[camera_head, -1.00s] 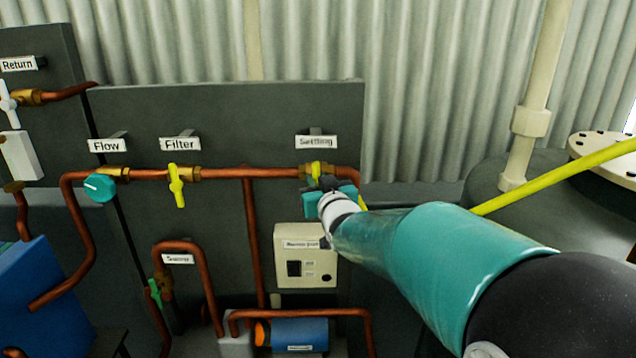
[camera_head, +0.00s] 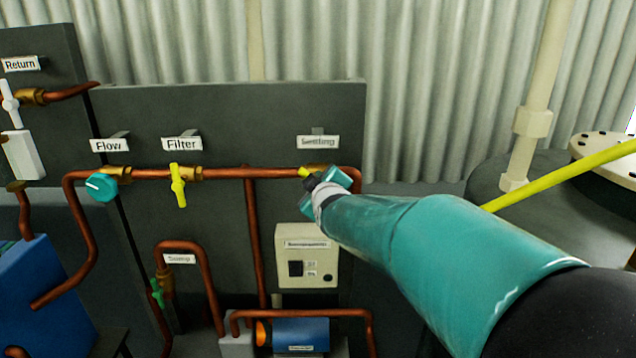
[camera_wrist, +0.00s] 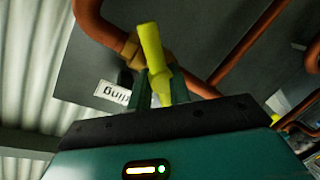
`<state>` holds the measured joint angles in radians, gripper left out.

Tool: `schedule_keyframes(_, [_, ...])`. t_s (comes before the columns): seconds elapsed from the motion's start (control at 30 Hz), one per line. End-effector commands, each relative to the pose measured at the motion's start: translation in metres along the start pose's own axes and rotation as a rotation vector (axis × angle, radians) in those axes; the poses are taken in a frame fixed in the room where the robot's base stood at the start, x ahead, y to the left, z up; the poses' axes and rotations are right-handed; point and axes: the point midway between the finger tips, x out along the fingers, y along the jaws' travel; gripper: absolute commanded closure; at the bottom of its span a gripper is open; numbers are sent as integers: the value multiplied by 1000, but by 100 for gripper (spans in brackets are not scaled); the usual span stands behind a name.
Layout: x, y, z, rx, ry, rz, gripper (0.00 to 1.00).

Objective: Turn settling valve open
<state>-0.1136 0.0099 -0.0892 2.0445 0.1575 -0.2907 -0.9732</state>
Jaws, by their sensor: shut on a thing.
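The settling valve has a yellow handle (camera_head: 304,172) on the copper pipe under the "Settling" label (camera_head: 318,142). In the head view only the handle's tip shows, pointing up and left. My gripper (camera_head: 322,182) covers the rest of it. In the wrist view the handle (camera_wrist: 151,48) stands up between the two fingers of my gripper (camera_wrist: 161,88), in front of the brass valve body (camera_wrist: 133,53). The fingers are shut on the handle's lower part.
The yellow filter valve (camera_head: 178,185) and teal flow knob (camera_head: 101,187) are on the same pipe to the left. A cream switch box (camera_head: 306,256) sits below my gripper. A yellow rail (camera_head: 560,175) slopes behind my arm at right.

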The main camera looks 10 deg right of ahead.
Motion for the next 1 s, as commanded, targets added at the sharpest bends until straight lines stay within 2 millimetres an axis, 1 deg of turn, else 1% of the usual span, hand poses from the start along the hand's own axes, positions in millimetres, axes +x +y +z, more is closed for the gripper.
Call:
schedule_keyframes(0.6, [0, -5, -2, -436, -115, -5, 100])
schedule_keyframes(1.0, [1, -7, 0, -648, -172, -5, 100])
